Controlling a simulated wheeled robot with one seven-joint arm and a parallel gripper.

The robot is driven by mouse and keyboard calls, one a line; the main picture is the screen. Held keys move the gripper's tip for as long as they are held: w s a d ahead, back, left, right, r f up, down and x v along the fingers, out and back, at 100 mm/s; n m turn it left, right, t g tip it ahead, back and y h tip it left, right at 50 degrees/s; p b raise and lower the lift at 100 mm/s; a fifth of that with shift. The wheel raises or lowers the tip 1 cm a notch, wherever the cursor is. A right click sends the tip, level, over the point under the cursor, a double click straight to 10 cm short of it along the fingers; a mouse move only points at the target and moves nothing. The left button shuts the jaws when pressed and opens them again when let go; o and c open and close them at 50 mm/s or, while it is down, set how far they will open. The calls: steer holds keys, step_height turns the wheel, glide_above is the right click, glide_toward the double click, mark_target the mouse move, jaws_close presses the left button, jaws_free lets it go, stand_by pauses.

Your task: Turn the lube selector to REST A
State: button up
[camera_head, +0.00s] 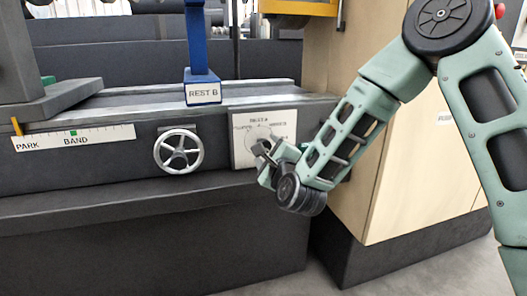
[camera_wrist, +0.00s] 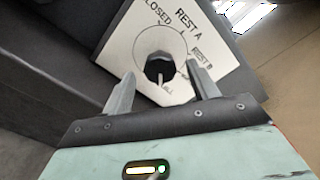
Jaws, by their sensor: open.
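The lube selector is a dark round knob (camera_wrist: 160,66) on a white label plate (camera_wrist: 122,45); the plate also shows in the head view (camera_head: 279,121). In the wrist view the plate reads CLOSED, REST A and REST B, with another label at the bottom too small to read surely. A light mark on the knob points down in the picture, towards that bottom label and away from REST A. My gripper (camera_wrist: 161,70) is open, its fingertips on either side of the knob; contact cannot be told. In the head view my gripper (camera_head: 265,161) hides part of the plate and knob.
A spoked handwheel (camera_head: 178,151) is on the dark machine front, left of the plate. A blue post (camera_head: 196,45) with a REST B sign (camera_head: 203,94) stands above. A wooden cabinet (camera_head: 398,180) stands close right of my gripper.

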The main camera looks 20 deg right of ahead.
steer(key=shift+w, duration=2)
steer(key=c, duration=1)
